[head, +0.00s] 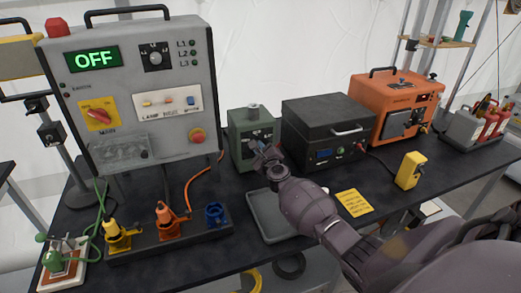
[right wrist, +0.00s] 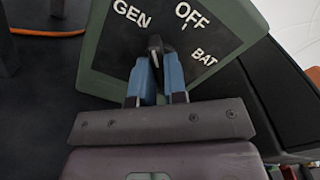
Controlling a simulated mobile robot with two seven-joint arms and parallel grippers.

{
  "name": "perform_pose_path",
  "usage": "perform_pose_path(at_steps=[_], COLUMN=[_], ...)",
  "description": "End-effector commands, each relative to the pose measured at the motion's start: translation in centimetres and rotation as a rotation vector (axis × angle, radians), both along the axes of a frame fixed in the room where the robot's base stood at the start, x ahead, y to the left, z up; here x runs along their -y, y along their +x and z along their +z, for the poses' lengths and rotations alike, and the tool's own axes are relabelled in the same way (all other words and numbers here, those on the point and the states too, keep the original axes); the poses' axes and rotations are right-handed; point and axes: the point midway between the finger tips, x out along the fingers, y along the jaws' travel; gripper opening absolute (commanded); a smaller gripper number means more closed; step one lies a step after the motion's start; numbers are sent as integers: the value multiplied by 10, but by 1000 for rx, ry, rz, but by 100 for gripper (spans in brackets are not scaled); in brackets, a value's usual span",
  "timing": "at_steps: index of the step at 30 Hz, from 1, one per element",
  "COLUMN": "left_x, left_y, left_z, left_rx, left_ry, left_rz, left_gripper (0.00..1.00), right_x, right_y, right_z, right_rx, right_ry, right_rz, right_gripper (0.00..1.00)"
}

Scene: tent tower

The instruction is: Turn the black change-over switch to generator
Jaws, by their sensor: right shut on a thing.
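The change-over switch box (head: 238,128) is green with a dark face and stands on the table behind my right gripper. In the right wrist view the face of the green box (right wrist: 215,45) carries the labels GEN, OFF and BAT. The black switch handle (right wrist: 155,43) shows between the blue fingertips. My right gripper (head: 262,152) is shut on this handle; it also shows in the right wrist view (right wrist: 157,78). The fingers hide part of the handle, so I cannot tell exactly which label it points to. My left gripper is not in view.
A grey panel (head: 185,130) with a green OFF display stands left. A black case (head: 325,113) and an orange generator-like box (head: 408,88) stand right of the green box. A grey tray (head: 262,228), a yellow note (head: 355,202) and a yellow device (head: 409,170) lie nearer the front.

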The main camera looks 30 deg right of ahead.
Motion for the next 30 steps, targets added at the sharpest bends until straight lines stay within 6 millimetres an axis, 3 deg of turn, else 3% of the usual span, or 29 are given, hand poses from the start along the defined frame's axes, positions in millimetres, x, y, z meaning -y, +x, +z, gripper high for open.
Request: perform_pose_path(at_steps=[15,26,27,30], left_x=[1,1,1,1], left_y=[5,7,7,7], left_z=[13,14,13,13], left_rx=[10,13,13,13], left_ry=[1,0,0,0], left_rz=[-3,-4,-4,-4], left_gripper=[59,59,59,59], right_x=[0,0,0,0], right_y=[0,0,0,0], right_z=[0,-1,-1,-1], right_rx=[-67,-72,-72,-72], right_ry=[-274,-297,-297,-297], right_rz=[-1,-1,-1,-1], right_gripper=[0,0,17,33])
